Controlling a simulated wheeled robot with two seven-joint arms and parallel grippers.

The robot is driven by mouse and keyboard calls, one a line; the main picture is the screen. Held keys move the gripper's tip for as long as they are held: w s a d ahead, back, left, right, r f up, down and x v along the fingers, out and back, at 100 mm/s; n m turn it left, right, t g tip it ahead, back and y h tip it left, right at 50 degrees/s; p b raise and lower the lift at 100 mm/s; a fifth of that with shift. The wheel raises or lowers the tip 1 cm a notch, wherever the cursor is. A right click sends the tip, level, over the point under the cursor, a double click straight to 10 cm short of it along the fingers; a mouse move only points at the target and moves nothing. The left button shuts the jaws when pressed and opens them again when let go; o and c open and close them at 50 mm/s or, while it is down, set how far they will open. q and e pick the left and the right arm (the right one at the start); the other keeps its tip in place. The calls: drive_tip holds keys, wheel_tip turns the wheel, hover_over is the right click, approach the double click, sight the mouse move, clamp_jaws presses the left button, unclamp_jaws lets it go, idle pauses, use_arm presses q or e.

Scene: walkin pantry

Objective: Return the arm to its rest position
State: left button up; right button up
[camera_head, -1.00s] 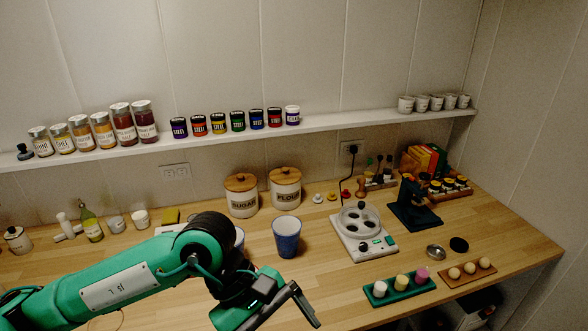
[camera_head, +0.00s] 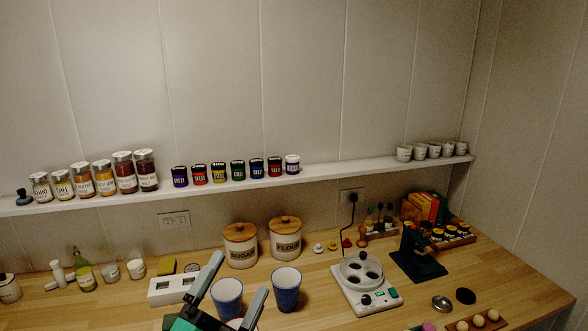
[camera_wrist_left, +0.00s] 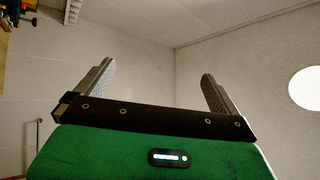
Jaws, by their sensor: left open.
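My left gripper (camera_head: 233,289) is at the bottom middle of the head view, with its two grey fingers pointing up and spread apart. It is open and nothing is between the fingers. In the left wrist view the fingers (camera_wrist_left: 146,80) are also wide apart, against bare wall and ceiling. Most of my left arm is below the head view's lower edge. My right gripper is not in view.
Two blue cups (camera_head: 286,290) (camera_head: 227,299) stand close to the left gripper. Sugar (camera_head: 240,246) and flour (camera_head: 285,239) canisters are behind. A white appliance (camera_head: 364,284) stands to the right. A wall shelf (camera_head: 330,171) holds jars.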

use_arm(q)
drive_tip(key=s+a+f+n+g+y, duration=0.1)
drive_tip(key=a+f+n+g+y, duration=0.4)
drive_tip(key=f, duration=0.5)
drive_tip(key=s+a+f+n+g+y, duration=0.2)
drive_tip(key=a+f+n+y, duration=0.4)
drive_tip(key=f, duration=0.5)
drive_tip(key=s+a+f+n+g, duration=0.3)
drive_tip(key=s+f+n+g, duration=0.3)
drive_tip(key=s+f+g, duration=0.8)
drive_tip(key=s+f+t, duration=0.1)
drive_tip(key=s+f, duration=0.1)
drive_tip(key=f, duration=1.3)
drive_tip(key=s+f+t, duration=0.1)
drive_tip(key=s+f, duration=0.1)
drive_tip(key=f, duration=1.3)
drive_tip(key=s+a+f+g, duration=0.1)
drive_tip(key=s+a+f, duration=0.2)
drive_tip(key=s+f, duration=1.6)
wheel_tip(320, 180, down, 2)
drive_tip(key=shift+s+h, duration=0.3)
drive_tip(key=shift+s, duration=0.05)
